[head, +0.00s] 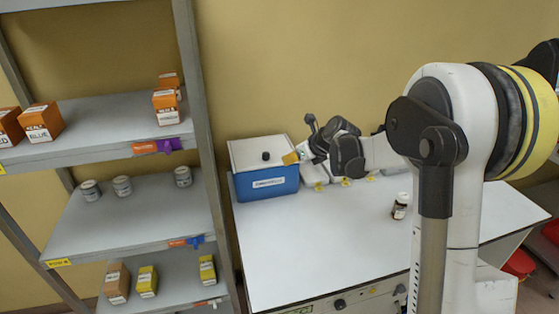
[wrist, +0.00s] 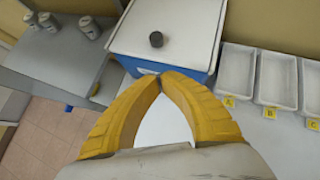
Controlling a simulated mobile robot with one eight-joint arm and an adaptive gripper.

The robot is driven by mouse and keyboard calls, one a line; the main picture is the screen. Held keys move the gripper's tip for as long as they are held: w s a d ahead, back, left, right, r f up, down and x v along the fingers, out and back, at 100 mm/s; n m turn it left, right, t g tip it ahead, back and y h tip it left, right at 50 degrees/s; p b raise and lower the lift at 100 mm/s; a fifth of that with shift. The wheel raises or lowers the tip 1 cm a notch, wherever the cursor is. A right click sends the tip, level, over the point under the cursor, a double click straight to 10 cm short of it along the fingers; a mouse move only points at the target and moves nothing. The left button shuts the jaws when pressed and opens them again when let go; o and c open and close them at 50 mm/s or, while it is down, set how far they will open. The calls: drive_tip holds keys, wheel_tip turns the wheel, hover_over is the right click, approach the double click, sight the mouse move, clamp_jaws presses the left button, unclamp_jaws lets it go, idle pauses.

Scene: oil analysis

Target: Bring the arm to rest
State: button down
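My gripper (wrist: 163,76) has yellow fingers that meet at their tips, with nothing seen between them. In the head view my gripper (head: 291,158) is held in the air over the table, at the right side of the blue box (head: 268,186). The box has a white lid with a dark knob and a label on its front. In the wrist view the box (wrist: 180,71) lies just beyond the fingertips. I cannot tell from these views whether the fingers touch it.
A grey shelf unit (head: 110,222) with cartons and several small jars stands left. White trays (wrist: 276,80) with yellow tags stand right of the box. A brown bottle (head: 400,206) stands on the white table (head: 320,235), whose front middle is clear. Red bins (head: 520,264) sit far right.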

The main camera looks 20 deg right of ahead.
drive_tip(key=s+a+r+n+g+h+b, duration=0.1)
drive_tip(key=s+a+r+n, duration=0.15)
drive_tip(key=s+n, duration=0.55)
drive_tip(key=s+a+r+n+h+b, duration=0.1)
drive_tip(key=s+a+r+n+b, duration=0.3)
drive_tip(key=s, duration=0.6)
drive_tip(key=s+d+f+n+h, duration=0.1)
drive_tip(key=s+f+n, duration=0.2)
drive_tip(key=s+n, duration=0.6)
drive_tip(key=s+d+f+n+h, duration=0.1)
drive_tip(key=s+f+n, duration=0.2)
drive_tip(key=s+n, duration=0.6)
drive_tip(key=shift+s+f+n, duration=0.3)
drive_tip(key=shift+s+f, duration=0.05)
drive_tip(key=shift+s, duration=0.8)
